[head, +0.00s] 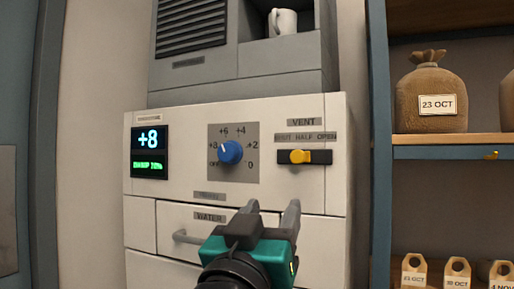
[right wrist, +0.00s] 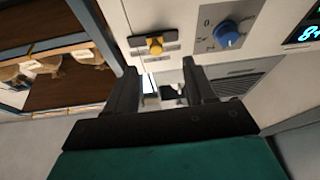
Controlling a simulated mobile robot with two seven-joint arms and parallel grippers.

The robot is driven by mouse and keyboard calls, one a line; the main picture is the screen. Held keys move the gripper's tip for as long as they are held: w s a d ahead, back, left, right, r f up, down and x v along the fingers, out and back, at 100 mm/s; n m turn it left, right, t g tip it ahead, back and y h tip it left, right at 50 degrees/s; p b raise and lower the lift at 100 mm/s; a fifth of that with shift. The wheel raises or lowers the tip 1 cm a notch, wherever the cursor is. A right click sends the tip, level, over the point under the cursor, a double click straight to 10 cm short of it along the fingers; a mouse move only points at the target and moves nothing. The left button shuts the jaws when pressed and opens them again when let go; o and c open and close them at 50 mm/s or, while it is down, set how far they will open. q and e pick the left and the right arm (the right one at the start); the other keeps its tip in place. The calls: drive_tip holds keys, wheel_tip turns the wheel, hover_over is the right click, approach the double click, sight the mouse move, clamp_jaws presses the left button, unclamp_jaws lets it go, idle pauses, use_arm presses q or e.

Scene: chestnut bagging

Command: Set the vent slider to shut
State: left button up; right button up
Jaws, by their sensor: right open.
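The vent slider is a yellow-orange knob (head: 300,156) in a short black horizontal slot (head: 321,157) on the white panel, under a VENT label. Its scale reads SHUT, HALF, OPEN from left to right, and the knob stands under HALF. The knob also shows in the right wrist view (right wrist: 154,46), beyond the fingertips. My right gripper (head: 270,208) is open and empty, below and a little left of the slider, apart from it. Its two fingers also show in the right wrist view (right wrist: 160,72). My left gripper is not in view.
A blue dial (head: 231,152) and a display (head: 149,152) reading +8 sit left of the slider. A WATER drawer with a bar handle (head: 187,237) is below. Shelves with a sack (head: 431,98) and small tagged bags stand at right. A white mug (head: 283,21) sits above.

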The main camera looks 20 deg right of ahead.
sight(297, 159)
drive_tip(key=shift+m+g+h, duration=0.4)
drive_tip(key=shift+m+h, duration=0.1)
drive_tip(key=shift+m, duration=0.2)
drive_tip(key=x, duration=0.4)
drive_tip(key=r+p+x, duration=0.1)
drive_tip(key=x, duration=0.4)
drive_tip(key=r+p+x, duration=0.1)
drive_tip(key=x, duration=0.3)
drive_tip(key=shift+s+r, duration=0.15)
drive_tip(key=shift+s, duration=0.1)
clamp_jaws()
